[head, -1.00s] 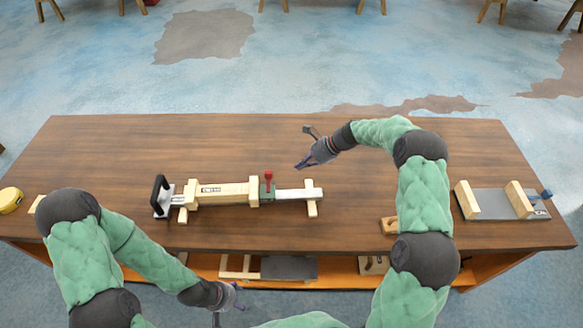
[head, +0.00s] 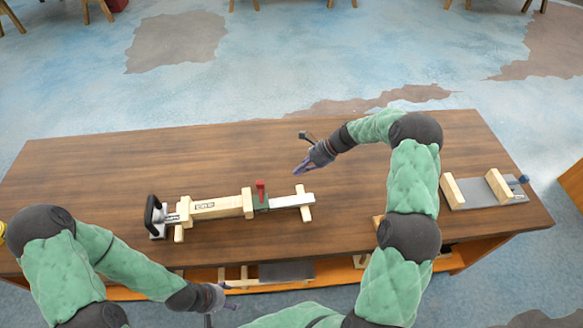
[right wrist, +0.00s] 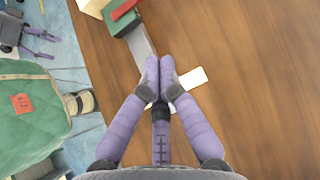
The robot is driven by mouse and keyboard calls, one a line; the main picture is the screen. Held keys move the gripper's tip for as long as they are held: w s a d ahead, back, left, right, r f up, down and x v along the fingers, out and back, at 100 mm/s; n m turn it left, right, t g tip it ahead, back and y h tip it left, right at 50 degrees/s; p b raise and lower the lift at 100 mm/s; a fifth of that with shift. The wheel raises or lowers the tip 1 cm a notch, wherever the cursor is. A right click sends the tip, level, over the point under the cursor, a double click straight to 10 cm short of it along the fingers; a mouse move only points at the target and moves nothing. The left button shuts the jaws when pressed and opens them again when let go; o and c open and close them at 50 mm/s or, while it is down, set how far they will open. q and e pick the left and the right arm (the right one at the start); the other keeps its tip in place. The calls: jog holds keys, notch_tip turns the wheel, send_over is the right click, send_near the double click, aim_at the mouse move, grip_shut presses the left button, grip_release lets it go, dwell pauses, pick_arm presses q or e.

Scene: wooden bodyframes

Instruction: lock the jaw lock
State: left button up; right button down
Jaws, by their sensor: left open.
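The jaw lock device lies on the wooden table (head: 370,180). It has a long pale wood body (head: 216,207), a black handle (head: 154,212) at its left end and a grey metal bar (head: 290,201) at its right. A red lever (head: 260,186) stands up from a green block (head: 261,202); in the right wrist view the red lever (right wrist: 124,9) is at the top edge. My right gripper (head: 297,172) is just behind the bar's right end; its fingertips (right wrist: 160,72) are together, with nothing visible between them. My left gripper (head: 230,298) is open and empty at the table's front edge.
Another wood and grey fixture (head: 478,191) with a blue knob stands at the right end of the table. More wooden parts sit on the shelf (head: 325,276) below the front edge. The table behind the device is clear.

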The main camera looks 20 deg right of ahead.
aim_at(261, 191)
jog(key=x, duration=0.8)
jog(key=shift+a+f+b, duration=0.1)
jog(key=shift+a+b, duration=0.05)
jog(key=shift+b, duration=0.15)
pick_arm(q)
jog(key=shift+w+f, duration=0.15)
jog(key=shift+f, duration=0.25)
pick_arm(e)
jog(key=shift+w+a, duration=0.3)
jog(key=shift+a, duration=0.65)
jog(key=shift+w+a, duration=0.3)
jog(key=shift+a, duration=0.65)
pick_arm(q)
jog(key=shift+a, duration=0.15)
